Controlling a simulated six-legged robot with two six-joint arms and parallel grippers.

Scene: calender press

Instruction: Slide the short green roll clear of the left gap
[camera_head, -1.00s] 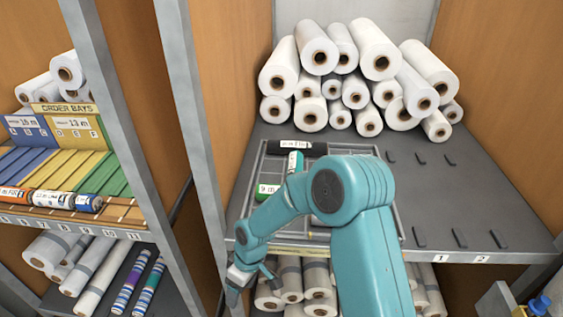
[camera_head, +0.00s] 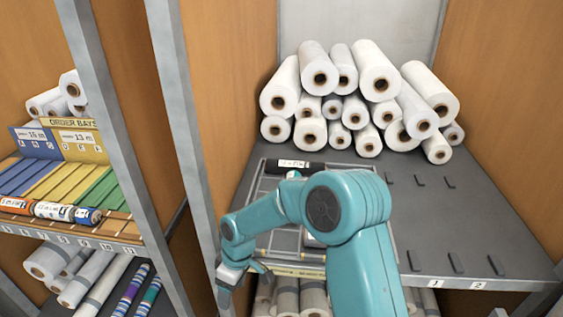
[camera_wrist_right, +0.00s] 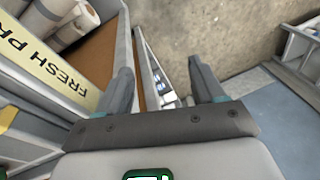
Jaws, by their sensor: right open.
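No short green roll shows clearly now; my right arm covers much of the tray (camera_head: 262,185) on the right shelf. A dark roll with a white label (camera_head: 294,166) lies at the tray's back, and a bit of a teal roll (camera_head: 293,174) shows in front of it. My right gripper (camera_head: 228,284) hangs at the front left of that shelf, by the grey post. In the right wrist view its fingers (camera_wrist_right: 163,85) are apart with nothing between them. I cannot tell which space is the left gap. My left gripper is not in view.
White rolls (camera_head: 378,80) are stacked at the back of the right shelf. The left unit holds coloured order bays (camera_head: 60,175), with orange, white and blue rolls (camera_head: 50,210) at their front. A grey post (camera_head: 182,120) stands between the units. The right shelf's right side is mostly bare.

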